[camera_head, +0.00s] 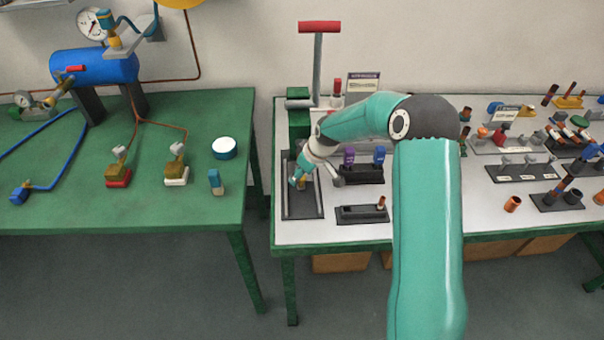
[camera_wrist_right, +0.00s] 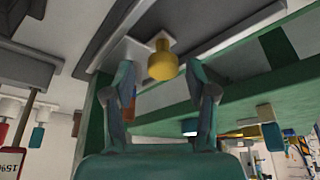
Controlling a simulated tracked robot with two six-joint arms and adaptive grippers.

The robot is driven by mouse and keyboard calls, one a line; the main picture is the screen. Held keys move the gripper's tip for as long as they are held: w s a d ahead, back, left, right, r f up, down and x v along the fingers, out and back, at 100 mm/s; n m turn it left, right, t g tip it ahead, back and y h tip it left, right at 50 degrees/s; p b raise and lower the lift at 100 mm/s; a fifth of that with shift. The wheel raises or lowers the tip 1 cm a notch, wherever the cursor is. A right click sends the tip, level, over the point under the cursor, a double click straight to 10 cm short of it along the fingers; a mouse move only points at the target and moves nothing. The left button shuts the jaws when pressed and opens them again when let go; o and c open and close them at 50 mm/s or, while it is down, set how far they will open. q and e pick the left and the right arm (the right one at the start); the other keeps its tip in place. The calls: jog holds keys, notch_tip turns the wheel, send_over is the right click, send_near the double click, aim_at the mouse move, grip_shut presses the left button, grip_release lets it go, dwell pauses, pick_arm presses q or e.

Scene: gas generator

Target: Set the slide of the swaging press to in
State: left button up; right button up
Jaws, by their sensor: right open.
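The swaging press (camera_head: 299,118) is green with a grey post and a red crossbar handle (camera_head: 319,27). It stands at the left end of the white-topped table. A dark shallow tray or slide bed (camera_head: 291,211) extends in front of it. My right gripper (camera_head: 312,178) is over this bed. In the right wrist view, my right gripper (camera_wrist_right: 161,78) is open, with a yellow round knob (camera_wrist_right: 162,62) just beyond and between its fingertips, not clearly touched. The knob sits on a pale block, probably the slide. The slide's exact position is partly hidden in the head view. My left gripper is out of view.
Right of the bed stand a rack with purple and blue pieces (camera_head: 362,173) and a dark block (camera_head: 361,215). My right arm hides the table's middle. More fittings crowd the right side. A green bench (camera_head: 90,190) with a blue tank stands left across a gap.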

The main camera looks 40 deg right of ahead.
jog(key=v, duration=1.1)
jog(key=shift+r, duration=0.25)
jog(key=shift+s, duration=0.15)
